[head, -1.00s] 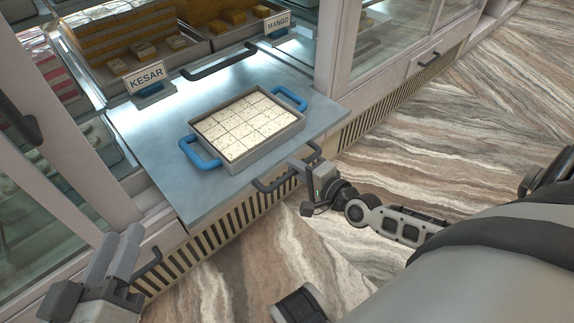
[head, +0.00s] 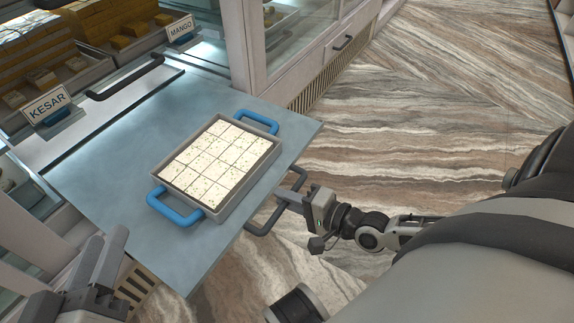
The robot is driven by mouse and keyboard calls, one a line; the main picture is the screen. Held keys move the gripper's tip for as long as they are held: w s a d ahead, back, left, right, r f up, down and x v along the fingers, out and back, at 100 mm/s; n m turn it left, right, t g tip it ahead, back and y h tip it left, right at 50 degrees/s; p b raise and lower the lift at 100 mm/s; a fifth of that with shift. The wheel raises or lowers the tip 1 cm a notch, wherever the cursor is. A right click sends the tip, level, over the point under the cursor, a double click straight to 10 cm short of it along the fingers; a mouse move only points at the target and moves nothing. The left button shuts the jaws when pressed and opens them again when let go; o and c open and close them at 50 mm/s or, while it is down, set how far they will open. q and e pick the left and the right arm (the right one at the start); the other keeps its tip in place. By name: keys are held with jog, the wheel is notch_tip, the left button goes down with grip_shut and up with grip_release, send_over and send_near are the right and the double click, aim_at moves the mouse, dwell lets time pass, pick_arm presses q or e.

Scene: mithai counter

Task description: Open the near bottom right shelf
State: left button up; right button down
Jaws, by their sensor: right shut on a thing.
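A blue-grey shelf (head: 100,177) juts out from the counter over the floor. A grey tray with blue handles (head: 231,193), filled with pale square sweets (head: 222,157), rests on it. A dark bar handle (head: 262,226) stands out along the shelf's front edge. My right gripper (head: 296,198) is shut on this handle, and its fingertips are partly hidden around the bar. My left gripper (head: 108,248) is at the lower left, in front of the counter and apart from the shelf. The gap between its fingers is unclear.
Behind the shelf, a dark handle (head: 125,77) sits below sweets trays labelled KESAR (head: 48,105) and MANGO (head: 180,28). A cabinet with its own handle (head: 342,42) continues at the upper right. The striped floor (head: 430,120) is clear at right.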

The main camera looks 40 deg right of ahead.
jog(key=c, duration=1.5)
grip_release()
